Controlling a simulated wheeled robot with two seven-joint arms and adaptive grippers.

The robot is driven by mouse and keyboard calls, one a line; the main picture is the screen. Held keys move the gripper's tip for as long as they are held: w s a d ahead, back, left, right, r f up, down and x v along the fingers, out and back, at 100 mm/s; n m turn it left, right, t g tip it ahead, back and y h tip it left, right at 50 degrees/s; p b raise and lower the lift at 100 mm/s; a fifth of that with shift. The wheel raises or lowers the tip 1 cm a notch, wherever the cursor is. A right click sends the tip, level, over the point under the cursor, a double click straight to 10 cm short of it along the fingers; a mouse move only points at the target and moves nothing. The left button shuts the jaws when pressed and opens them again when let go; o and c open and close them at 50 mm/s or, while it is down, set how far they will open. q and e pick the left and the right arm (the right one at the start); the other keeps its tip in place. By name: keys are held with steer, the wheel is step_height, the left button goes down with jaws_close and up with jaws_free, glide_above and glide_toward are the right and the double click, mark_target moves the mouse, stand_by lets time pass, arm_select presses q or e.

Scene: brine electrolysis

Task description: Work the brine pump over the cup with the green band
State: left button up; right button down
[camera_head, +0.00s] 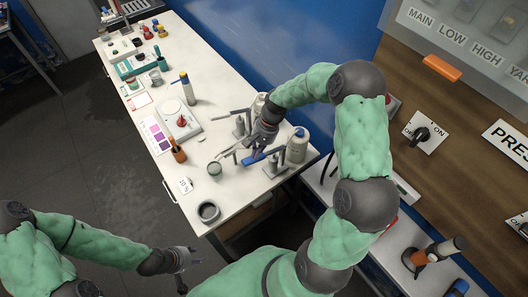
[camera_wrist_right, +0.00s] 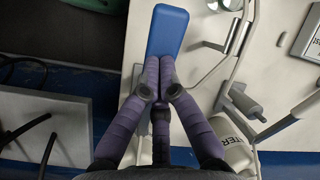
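My right gripper (camera_head: 262,140) has its fingers drawn together over a blue paddle-shaped handle (camera_head: 253,157), which appears to be the brine pump's lever. In the right wrist view the handle (camera_wrist_right: 167,28) extends past the fingertips (camera_wrist_right: 160,68). Whether the fingers press on it is hard to tell. A thin spout runs left of the handle in the head view. My left gripper (camera_head: 188,272) is low beside the table, away from the pump, fingers apart.
Other stands with levers are close behind. A dark round container (camera_head: 208,212) sits near the table's front end.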

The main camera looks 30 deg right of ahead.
step_height(320, 180, down, 6)
steer(key=b, duration=0.3)
step_height(320, 180, up, 6)
steer(key=p, duration=0.3)
steer(key=shift+r+p, duration=0.25)
steer(key=shift+p, duration=0.15)
steer(key=shift+f, duration=0.15)
stand_by(1.0)
steer(key=b+x, duration=0.1)
steer(key=x, duration=0.1)
steer(key=d+b+x, duration=0.1)
steer(key=b+x, duration=0.1)
steer(key=shift+a+f, duration=0.1)
steer(key=shift+f, duration=0.25)
steer(key=p+v, duration=0.1)
steer(key=v, duration=0.1)
steer(key=a+p+v, duration=0.1)
steer(key=p+v, duration=0.1)
steer(key=shift+d+r, duration=0.1)
steer(key=shift+r, duration=0.4)
